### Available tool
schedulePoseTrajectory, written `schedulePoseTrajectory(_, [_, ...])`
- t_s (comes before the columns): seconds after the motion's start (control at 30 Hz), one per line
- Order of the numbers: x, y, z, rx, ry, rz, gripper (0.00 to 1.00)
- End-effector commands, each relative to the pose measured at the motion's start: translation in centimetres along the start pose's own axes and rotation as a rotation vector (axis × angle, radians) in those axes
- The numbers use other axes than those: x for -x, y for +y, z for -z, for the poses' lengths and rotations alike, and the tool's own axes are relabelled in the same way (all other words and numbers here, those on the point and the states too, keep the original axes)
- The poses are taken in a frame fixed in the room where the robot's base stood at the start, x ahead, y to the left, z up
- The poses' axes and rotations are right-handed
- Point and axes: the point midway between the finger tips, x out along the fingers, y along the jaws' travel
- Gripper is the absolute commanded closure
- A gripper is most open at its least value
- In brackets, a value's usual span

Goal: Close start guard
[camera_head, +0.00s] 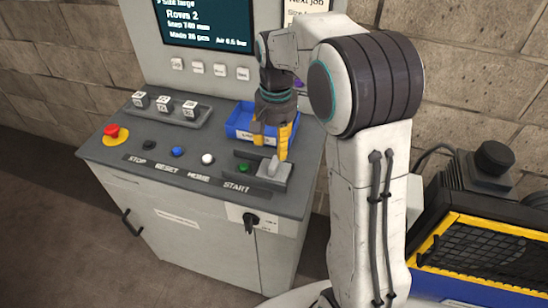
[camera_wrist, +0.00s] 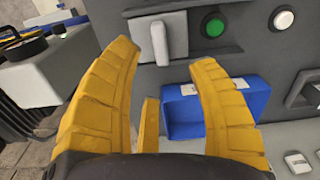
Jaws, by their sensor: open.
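The start guard (camera_head: 272,171) is a light grey piece with a raised tab, at the right end of a dark track on the console's sloping top. It sits beside the green start button (camera_head: 243,167), which is uncovered. In the wrist view, the guard (camera_wrist: 160,40) is at upper middle and the green button (camera_wrist: 213,28) is to its right. My gripper (camera_head: 272,142) is open and empty, with yellow fingers pointing down close to the guard. In the wrist view, the fingers (camera_wrist: 163,62) spread below and on either side of it. I cannot tell whether they touch it.
A blue bin (camera_head: 235,130) stands on the console just behind the guard. White, blue and black buttons and a red emergency stop (camera_head: 112,132) lie to the left. A screen (camera_head: 207,22) rises behind. A yellow-edged machine (camera_head: 485,245) stands at right.

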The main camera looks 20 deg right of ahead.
Motion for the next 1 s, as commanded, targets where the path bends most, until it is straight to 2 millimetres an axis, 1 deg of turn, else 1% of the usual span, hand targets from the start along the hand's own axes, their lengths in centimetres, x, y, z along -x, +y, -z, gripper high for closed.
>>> schedulePoseTrajectory(0.17, [0.0,0.2,-0.4,-0.085,-0.015,-0.009,0.47])
schedulePoseTrajectory(0.27, [-0.4,0.2,-0.4,-0.113,-0.017,-0.01,0.47])
schedulePoseTrajectory(0.37, [-1.3,0.2,-0.5,-0.122,-0.018,-0.011,0.47])
schedulePoseTrajectory(0.7, [-5.4,0.3,-0.6,-0.121,-0.018,-0.011,0.47])
schedulePoseTrajectory(0.83, [-6.5,0.3,-0.5,-0.121,-0.017,-0.01,0.47])
schedulePoseTrajectory(1.0, [-7.2,0.3,-0.5,-0.121,-0.015,-0.009,0.47])
